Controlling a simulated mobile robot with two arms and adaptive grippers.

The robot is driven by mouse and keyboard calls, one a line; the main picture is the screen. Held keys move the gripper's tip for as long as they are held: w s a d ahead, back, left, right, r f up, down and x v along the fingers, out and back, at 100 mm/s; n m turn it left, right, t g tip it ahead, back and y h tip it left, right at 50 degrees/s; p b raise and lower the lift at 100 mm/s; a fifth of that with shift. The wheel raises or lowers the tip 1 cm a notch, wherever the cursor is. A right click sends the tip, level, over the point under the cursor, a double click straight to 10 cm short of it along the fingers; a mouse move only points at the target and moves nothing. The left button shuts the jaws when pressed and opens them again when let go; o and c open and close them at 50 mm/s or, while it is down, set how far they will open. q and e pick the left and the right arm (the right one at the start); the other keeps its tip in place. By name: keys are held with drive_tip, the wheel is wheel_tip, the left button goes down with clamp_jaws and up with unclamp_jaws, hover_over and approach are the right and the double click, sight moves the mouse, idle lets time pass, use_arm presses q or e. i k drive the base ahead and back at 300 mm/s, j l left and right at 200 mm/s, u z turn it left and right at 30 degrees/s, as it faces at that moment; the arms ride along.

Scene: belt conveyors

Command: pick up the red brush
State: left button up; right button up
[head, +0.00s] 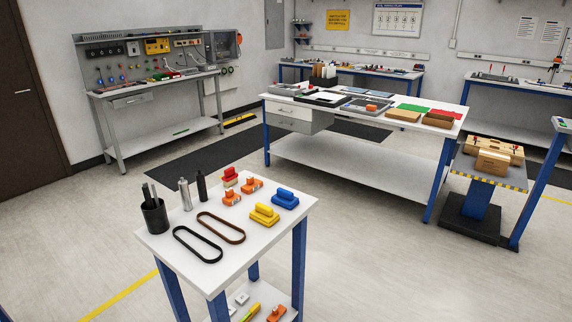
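The red brush (230,174), a small block-like piece with a raised grip, stands near the back edge of the small white-topped table (190,258). Orange brushes of similar shape stand close in front of it, one to the front (232,198) and one to the right (252,185). A yellow brush (265,215) and a blue brush (286,198) are farther right. Nothing is seen touching the red brush from above. Neither of my grippers shows in the head view.
The same table holds a black cup with dark sticks (155,217), a grey bottle (185,194), a black bottle (201,186), a black belt (197,245) and a brown belt (221,227). A long workbench (345,166) stands behind. Open floor (400,270) lies to the right.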

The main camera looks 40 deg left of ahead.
sight(230, 178)
drive_tip(key=i+u, duration=0.25)
drive_tip(key=i, duration=0.15)
drive_tip(key=i+l+u, duration=0.55)
drive_tip(key=i, duration=0.2)
drive_tip(key=j, duration=0.1)
